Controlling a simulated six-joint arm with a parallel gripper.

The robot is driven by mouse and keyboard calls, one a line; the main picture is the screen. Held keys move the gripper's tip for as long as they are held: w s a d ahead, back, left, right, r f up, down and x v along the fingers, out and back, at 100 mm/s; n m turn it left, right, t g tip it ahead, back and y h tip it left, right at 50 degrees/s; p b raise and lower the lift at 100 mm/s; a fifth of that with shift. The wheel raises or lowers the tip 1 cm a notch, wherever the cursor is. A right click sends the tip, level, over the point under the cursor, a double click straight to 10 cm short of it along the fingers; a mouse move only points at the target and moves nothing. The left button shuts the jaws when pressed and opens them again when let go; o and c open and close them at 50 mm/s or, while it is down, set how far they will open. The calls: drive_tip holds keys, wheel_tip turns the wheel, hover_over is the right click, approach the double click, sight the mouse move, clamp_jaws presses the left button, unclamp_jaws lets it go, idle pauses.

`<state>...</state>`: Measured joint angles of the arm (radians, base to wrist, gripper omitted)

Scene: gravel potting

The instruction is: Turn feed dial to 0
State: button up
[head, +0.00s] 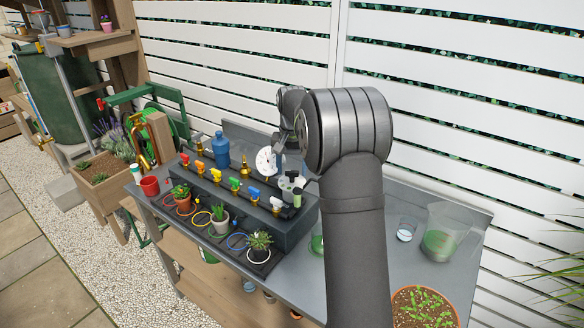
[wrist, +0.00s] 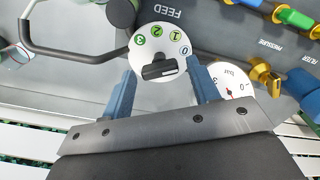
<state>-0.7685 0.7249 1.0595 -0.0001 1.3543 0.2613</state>
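The feed dial (wrist: 160,38) is a white disc with green-backed numbers 1, 2 and 3 and a plain 0, upside down in the wrist view. Its dark bar-shaped knob (wrist: 158,70) sits at the side of the disc nearest my gripper, lying roughly crosswise. Which number it points to is not clear. My gripper (wrist: 164,86) is open, with one blue finger on each side of the knob and visible gaps between.
A white pressure gauge (wrist: 233,84) sits close beside one finger; it also shows in the head view (head: 265,161). A dark bent handle (wrist: 70,52) is on the other side. Several coloured valves, potted plants and a blue bottle (head: 221,150) stand left. A glass jug (head: 441,240) stands right.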

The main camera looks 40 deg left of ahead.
sight(292, 171)
idle(0.3)
wheel_tip(292, 171, up, 17)
drive_tip(key=shift+r, duration=0.2)
idle(0.7)
wheel_tip(292, 171, down, 18)
drive_tip(key=shift+r, duration=0.2)
idle(0.3)
drive_tip(key=n, duration=0.3)
drive_tip(key=shift+n, duration=0.4)
drive_tip(key=n, duration=0.4)
wheel_tip(292, 171, up, 11)
idle(2.5)
